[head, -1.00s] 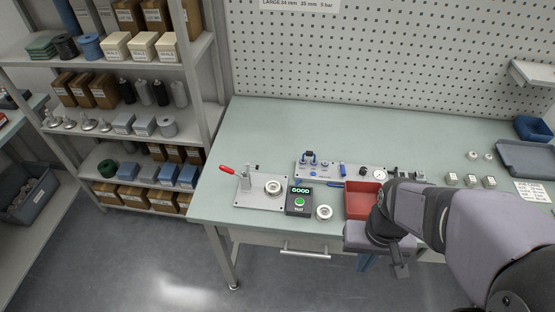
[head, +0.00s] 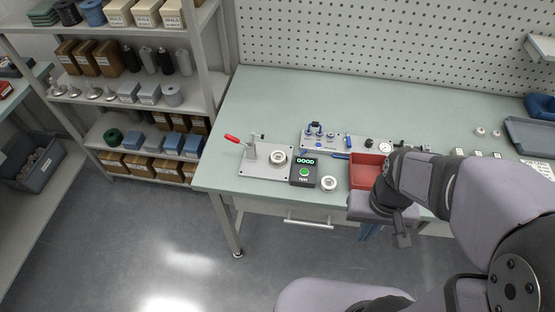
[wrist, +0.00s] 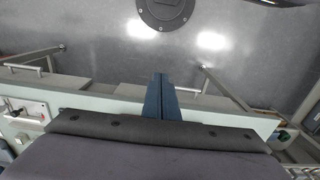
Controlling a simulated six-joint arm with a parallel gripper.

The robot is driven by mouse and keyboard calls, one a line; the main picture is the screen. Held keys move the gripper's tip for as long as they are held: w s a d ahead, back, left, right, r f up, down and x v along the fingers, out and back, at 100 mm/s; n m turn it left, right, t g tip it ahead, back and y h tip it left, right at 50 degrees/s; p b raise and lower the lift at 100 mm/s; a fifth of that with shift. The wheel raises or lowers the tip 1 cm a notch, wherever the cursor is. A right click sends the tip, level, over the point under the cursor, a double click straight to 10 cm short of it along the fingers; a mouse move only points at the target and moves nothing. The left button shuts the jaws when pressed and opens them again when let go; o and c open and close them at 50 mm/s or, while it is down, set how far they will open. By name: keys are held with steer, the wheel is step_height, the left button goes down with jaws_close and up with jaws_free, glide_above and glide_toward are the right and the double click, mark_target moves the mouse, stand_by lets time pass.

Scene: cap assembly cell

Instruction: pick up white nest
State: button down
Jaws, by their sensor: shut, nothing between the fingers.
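A white ring-shaped part (head: 329,184) lies flat on the bench near its front edge, right of the black tester. A similar white ring part (head: 278,158) sits on the grey clamp fixture (head: 252,172) with a red-handled lever. I cannot tell which of the two is the white nest. My gripper (head: 369,232) points down in front of the bench edge, right of the loose ring and apart from it. In the wrist view its blue fingers (wrist: 159,93) are together and empty. Neither ring shows clearly in the wrist view.
The tester (head: 304,172) shows GOOD. A red bin (head: 366,169) stands on the bench, partly hidden by my arm. Behind it is a grey plate (head: 330,142) with blue parts. A blue-grey tray (head: 535,138) lies at the right. The back left of the bench is clear.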

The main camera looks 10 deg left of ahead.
steer(key=c, duration=1.4)
jaws_free()
steer(key=shift+o, duration=0.2)
steer(key=m+b, duration=0.5)
steer(key=b, duration=0.2)
glide_toward(279, 157)
steer(key=shift+w, duration=0.1)
steer(key=shift+f+p, duration=1.8)
steer(key=shift+f, duration=1.85)
